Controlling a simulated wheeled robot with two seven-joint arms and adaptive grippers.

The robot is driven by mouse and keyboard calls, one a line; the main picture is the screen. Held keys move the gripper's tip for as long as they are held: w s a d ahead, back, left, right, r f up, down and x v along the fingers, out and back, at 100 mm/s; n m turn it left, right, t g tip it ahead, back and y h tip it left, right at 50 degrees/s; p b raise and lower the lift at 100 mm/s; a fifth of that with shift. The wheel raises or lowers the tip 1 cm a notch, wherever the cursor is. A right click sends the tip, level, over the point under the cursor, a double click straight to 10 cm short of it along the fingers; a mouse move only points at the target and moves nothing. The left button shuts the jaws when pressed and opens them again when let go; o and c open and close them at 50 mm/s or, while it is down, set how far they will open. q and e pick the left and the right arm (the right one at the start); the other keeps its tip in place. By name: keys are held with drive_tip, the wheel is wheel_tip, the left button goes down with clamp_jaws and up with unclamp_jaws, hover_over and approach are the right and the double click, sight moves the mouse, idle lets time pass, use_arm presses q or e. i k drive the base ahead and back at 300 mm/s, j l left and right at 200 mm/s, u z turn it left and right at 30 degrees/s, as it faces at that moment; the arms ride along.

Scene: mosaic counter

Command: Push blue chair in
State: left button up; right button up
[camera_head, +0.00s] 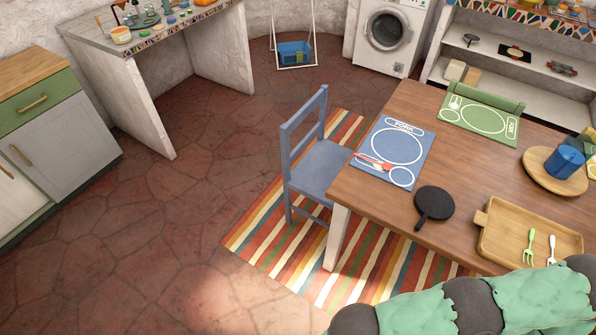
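The blue chair (318,168) stands upright on the striped rug at the left end of the wooden table (362,212). Its backrest (304,132) faces left, away from the table. The front of its seat reaches the table's left edge, with most of the seat outside the tabletop. A green and dark grey shape at the bottom right looks like part of my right arm (470,306). Its fingers cannot be made out. My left gripper is not in view.
The striped rug (268,232) lies under the chair and table. The stone floor (180,235) left of the chair is clear. A grey cabinet (65,125) stands at the far left and a mosaic counter (140,110) behind. The table holds a blue placemat (402,136) and a black pan (434,203).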

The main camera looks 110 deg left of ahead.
sight(311, 178)
drive_tip(key=u, duration=3.35)
drive_tip(key=i+j+z, duration=0.15)
drive_tip(key=z, duration=0.25)
drive_tip(key=i+j+z, duration=0.1)
drive_tip(key=j+z, duration=0.25)
drive_tip(key=i+j+z, duration=0.1)
drive_tip(key=z, duration=0.3)
drive_tip(key=j+z, duration=0.55)
drive_tip(key=j, duration=1.05)
drive_tip(key=j+z, duration=0.15)
drive_tip(key=j, duration=1.05)
drive_tip(key=j+z, duration=0.15)
drive_tip(key=j, duration=1)
drive_tip(key=k, duration=0.05)
